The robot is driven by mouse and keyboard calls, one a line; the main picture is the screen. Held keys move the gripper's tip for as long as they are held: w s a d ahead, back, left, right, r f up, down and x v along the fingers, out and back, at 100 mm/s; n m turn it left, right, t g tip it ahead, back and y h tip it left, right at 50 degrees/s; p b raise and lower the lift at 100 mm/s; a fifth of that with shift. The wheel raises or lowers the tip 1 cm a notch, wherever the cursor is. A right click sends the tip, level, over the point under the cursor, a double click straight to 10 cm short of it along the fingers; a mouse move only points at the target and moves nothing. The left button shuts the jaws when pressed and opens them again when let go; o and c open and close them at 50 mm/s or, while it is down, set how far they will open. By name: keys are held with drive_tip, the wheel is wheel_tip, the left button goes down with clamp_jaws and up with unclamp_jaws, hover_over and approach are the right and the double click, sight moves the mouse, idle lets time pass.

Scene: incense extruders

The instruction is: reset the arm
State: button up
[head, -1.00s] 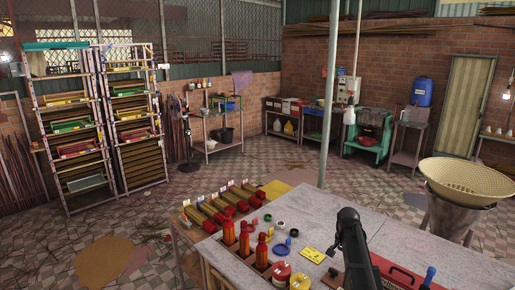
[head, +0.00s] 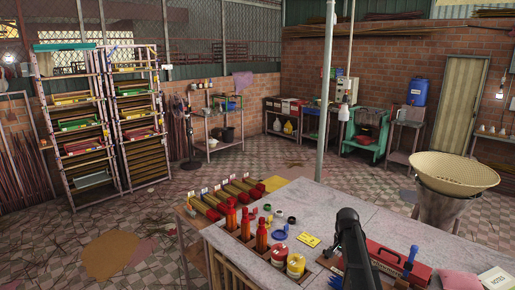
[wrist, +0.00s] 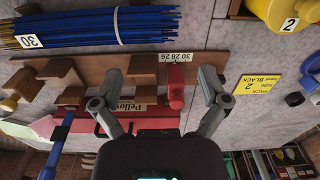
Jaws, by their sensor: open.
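In the wrist view my gripper (wrist: 164,84) is open, with its two grey fingers spread apart. A red rod-like part (wrist: 175,97) shows between the fingers, beside a brown wooden rack (wrist: 215,62) labelled "30 28 26". I cannot tell how far below the fingers it is, and nothing appears gripped. A red box (wrist: 150,150) with a partly hidden name plate lies behind the gripper. In the head view the dark end of my arm hangs over the grey workbench (head: 385,222); the fingertips are not clear there. The red box (head: 398,258) also shows there.
Three red-orange bottles (head: 246,223) and two labelled jars (head: 296,264) stand near the bench's left edge. Blue sticks (wrist: 100,25) lie near the gripper. A woven basket (head: 456,172) stands beyond the bench.

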drive_tip(key=s+a+f+n+b, duration=0.4)
drive_tip(key=s+a+f, duration=0.1)
drive_tip(key=s, duration=0.5)
drive_tip(key=s+a+f+n+b, duration=0.4)
drive_tip(key=s+a, duration=0.4)
drive_tip(key=s, duration=0.3)
drive_tip(key=shift+a+f+n+b, duration=0.3)
drive_tip(key=shift+f+b, duration=0.15)
drive_tip(key=shift+b, duration=0.25)
